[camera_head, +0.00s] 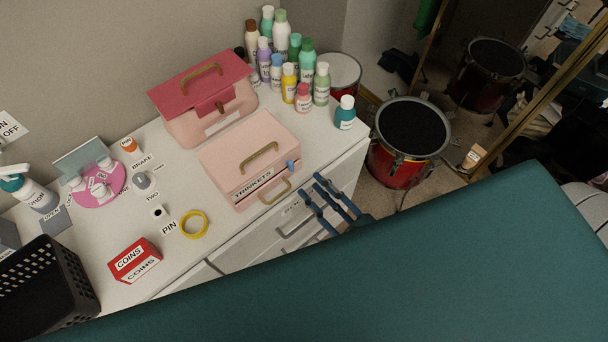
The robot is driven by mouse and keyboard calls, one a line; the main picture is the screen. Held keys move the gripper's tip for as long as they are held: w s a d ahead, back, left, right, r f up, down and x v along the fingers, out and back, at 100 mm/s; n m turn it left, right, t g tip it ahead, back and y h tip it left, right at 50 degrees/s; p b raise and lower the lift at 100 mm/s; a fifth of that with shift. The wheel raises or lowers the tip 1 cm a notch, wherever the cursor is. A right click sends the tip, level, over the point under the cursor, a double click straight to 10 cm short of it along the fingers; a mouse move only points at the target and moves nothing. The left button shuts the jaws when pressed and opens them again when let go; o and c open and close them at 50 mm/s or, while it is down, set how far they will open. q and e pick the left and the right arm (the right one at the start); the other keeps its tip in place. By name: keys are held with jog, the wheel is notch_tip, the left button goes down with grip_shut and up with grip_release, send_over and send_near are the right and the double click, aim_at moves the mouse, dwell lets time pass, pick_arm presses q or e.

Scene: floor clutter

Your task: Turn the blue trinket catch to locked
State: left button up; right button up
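The pink trinket box (222,166) stands on the white dresser, labelled TRINKETS on its front. It has a brass handle on its closed lid and another on its front. The blue trinket catch (291,165) is a small piece at the box's front right corner. It is too small to tell which way it is turned. My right gripper (311,184) is just right of and in front of the catch, apart from it, by the dresser's front edge. Its blue fingers are spread with an empty gap between them. My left gripper is not in view.
A pink case with a red lid (201,77) stands behind the box, beside several bottles (281,38). A COINS box (134,260), yellow ring (194,224) and black basket (41,285) are on the left. Drums (411,125) stand on the floor at right.

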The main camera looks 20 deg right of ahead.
jog(key=v, duration=0.5)
dwell(0.4)
jog(key=s+d+f+g+h+b, duration=0.1)
jog(key=s+d+f+g, duration=0.15)
jog(key=f, duration=0.85)
jog(key=s+d+f+m+g+h+b, duration=0.1)
jog(key=s+f+g+h, duration=0.15)
jog(key=f, duration=0.75)
jog(key=s+d+f+g+h, duration=0.1)
jog(key=s+d+f+g, duration=0.15)
jog(key=f, duration=0.85)
jog(key=s+f+g+h+b, duration=0.1)
jog(key=s+f+g, duration=0.7)
jog(key=s+f, duration=0.6)
jog(key=s, duration=0.4)
jog(key=shift+a+f+h+b, duration=0.2)
jog(key=shift+f+h+b, duration=0.15)
jog(key=shift+b, duration=0.05)
